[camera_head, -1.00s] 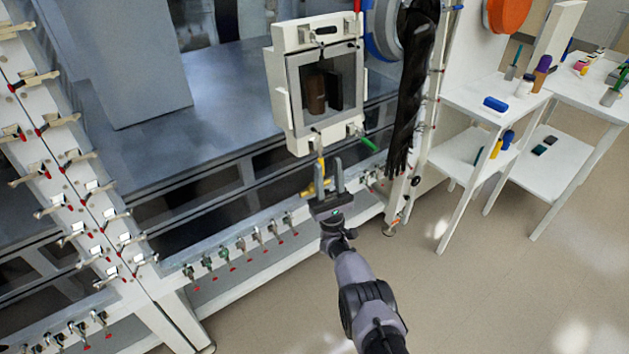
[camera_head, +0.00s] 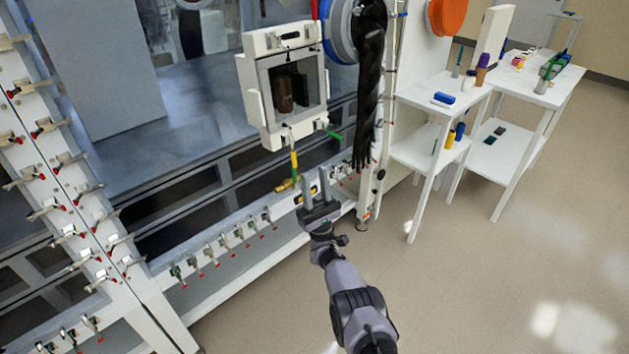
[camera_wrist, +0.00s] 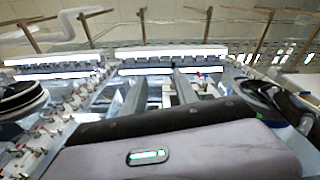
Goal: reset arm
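My gripper (camera_head: 316,189) is at the middle of the head view, with its two fingers apart and pointing up. Nothing shows between the fingers. It stands in front of the lower frame of the glovebox row, below and right of a small white framed chamber (camera_head: 247,92) with dark brown items behind its window. In the wrist view my gripper (camera_wrist: 158,92) also shows its two fingers spread, with no object between them.
The glovebox frame with several red-tipped clamps (camera_head: 222,243) runs along the left. A black glove (camera_head: 370,80) hangs from a blue-rimmed port (camera_head: 340,30). White shelves (camera_head: 420,95) with bottles and a blue item (camera_head: 443,98) stand right. The floor (camera_head: 500,270) at lower right is clear.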

